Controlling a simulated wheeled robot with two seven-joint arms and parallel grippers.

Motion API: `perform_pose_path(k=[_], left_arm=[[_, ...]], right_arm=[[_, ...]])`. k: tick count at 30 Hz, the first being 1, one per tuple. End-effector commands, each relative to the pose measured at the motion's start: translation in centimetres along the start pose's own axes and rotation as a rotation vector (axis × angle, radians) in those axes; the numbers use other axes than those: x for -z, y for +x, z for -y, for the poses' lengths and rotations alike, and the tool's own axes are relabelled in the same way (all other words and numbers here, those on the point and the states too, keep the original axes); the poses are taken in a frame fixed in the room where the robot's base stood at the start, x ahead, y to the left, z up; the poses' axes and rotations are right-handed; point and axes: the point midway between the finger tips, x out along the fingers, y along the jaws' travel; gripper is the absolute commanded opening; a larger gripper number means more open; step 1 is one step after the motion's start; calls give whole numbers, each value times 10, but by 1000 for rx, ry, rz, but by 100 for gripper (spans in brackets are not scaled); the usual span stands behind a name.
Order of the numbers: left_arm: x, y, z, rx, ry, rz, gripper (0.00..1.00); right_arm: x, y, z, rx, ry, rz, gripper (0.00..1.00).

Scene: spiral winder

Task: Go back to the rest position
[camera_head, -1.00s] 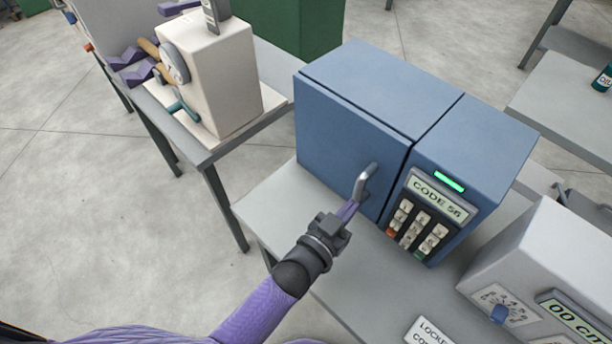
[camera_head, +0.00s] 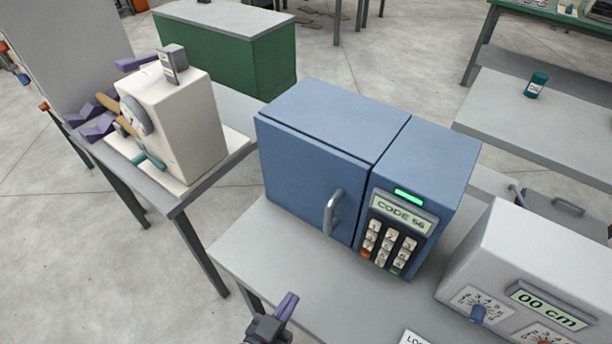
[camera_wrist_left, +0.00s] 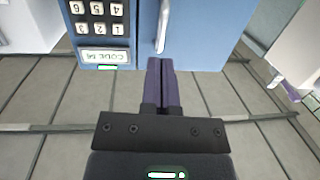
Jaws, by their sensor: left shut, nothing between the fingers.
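My left gripper (camera_head: 287,307) is at the bottom of the head view, in front of the table's near edge and below the blue locker. Its purple fingers are shut and empty. In the left wrist view the shut fingers (camera_wrist_left: 162,68) point toward the locker door and its handle (camera_wrist_left: 163,28), apart from them as far as I can tell. The blue locker (camera_head: 315,170) stands on the grey table with its door closed. Its metal handle (camera_head: 331,212) is free. The keypad display reads CODE 56 (camera_head: 400,214) under a green light. My right gripper is not in view.
A white box with a 00 cm display (camera_head: 548,306) stands right of the locker. A cream machine (camera_head: 178,125) stands on the left table. A green cabinet (camera_head: 228,45) and a side table with a teal jar (camera_head: 536,85) are behind. Floor shows between the tables.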

Motion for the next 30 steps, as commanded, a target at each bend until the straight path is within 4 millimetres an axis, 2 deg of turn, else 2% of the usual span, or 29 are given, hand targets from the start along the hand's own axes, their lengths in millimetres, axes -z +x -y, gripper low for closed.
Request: perform_pose_path(k=[1, 2, 3, 5, 6, 8, 9, 12, 15, 18, 30], left_arm=[[-40, -5, 5, 19, -3, 95, 0], [-68, -11, 9, 36, -6, 174, 0], [-110, -23, 15, 61, -14, 297, 0], [-172, -50, 22, 98, -29, 495, 0], [-209, -71, 26, 119, -40, 627, 0], [-259, -107, 29, 148, -62, 819, 0], [-287, -133, 29, 163, -79, 940, 0], [-335, -192, 24, 189, -122, 1193, 0], [-357, -233, 18, 201, -156, 1357, 0], [-362, -251, 15, 205, -172, 1428, 0], [-360, -252, 14, 205, -173, 1433, 0]], right_arm=[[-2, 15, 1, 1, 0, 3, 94], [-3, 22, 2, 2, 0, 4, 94], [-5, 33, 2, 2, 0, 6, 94], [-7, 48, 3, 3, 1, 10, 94], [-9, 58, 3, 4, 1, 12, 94], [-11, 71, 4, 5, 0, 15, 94], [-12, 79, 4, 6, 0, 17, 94], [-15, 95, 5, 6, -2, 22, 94], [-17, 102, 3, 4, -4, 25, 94], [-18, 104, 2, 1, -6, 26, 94], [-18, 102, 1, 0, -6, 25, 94]])
